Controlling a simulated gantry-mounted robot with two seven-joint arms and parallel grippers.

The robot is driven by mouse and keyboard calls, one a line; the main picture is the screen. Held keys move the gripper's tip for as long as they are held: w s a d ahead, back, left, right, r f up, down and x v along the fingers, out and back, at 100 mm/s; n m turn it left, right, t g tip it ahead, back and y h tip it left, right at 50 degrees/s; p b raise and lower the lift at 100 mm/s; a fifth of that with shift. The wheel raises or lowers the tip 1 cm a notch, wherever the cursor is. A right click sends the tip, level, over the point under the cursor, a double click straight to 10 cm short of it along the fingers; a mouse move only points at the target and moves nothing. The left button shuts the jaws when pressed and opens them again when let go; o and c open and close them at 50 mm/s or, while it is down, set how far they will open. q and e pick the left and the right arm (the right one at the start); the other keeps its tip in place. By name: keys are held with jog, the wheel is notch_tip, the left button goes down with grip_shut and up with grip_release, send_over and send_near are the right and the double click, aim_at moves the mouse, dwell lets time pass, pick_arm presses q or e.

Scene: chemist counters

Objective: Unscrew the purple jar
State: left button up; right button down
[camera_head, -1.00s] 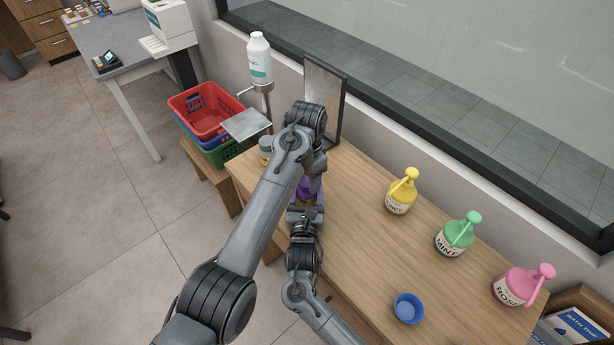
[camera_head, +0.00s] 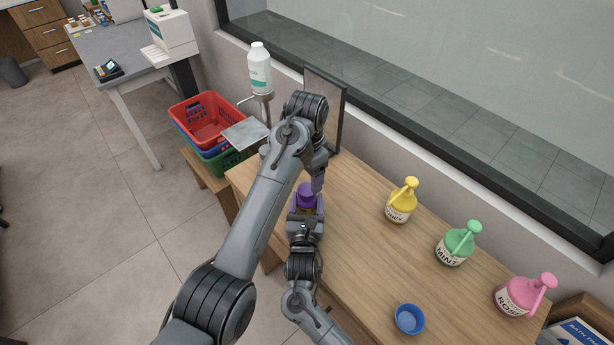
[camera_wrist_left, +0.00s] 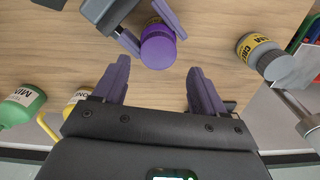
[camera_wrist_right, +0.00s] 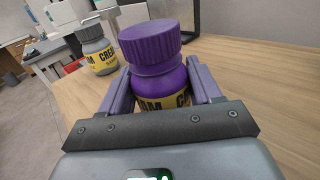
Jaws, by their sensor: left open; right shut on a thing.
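The purple jar (camera_head: 306,197) has a ribbed purple lid and a yellow label. It stands upright on the wooden table, its lid on top. My right gripper (camera_wrist_right: 165,90) is shut on the jar's body, one finger on each side, below the lid. My left gripper (camera_wrist_left: 158,85) is open and empty. In the left wrist view the purple lid (camera_wrist_left: 158,47) shows beyond the left fingers, apart from them. In the head view the left gripper (camera_head: 318,182) is close beside the lid, partly hidden by its own arm.
A grey-lidded cream jar (camera_wrist_right: 98,50) stands near the purple one. Yellow (camera_head: 401,203), green (camera_head: 457,243) and pink (camera_head: 524,294) pump bottles and a blue bowl (camera_head: 408,320) stand to the right. A dark-framed panel (camera_head: 335,110) rises behind. Table between is clear.

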aim_at(307, 189)
pick_arm(q)
jog(key=m, duration=0.2)
jog(key=r+m, duration=0.1)
jog(key=m, duration=0.4)
jog(key=shift+s+a+r, duration=0.1)
jog(key=shift+a+r, duration=0.05)
jog(key=shift+r, duration=0.15)
jog(key=m, duration=0.2)
jog(key=r+m, duration=0.1)
jog(key=m, duration=0.1)
jog(key=shift+m, duration=0.4)
jog(key=m, duration=0.4)
jog(key=shift+r, duration=0.2)
jog(key=shift+s+f+m, duration=0.1)
jog(key=shift+f+m, duration=0.4)
jog(key=shift+f, duration=3.35)
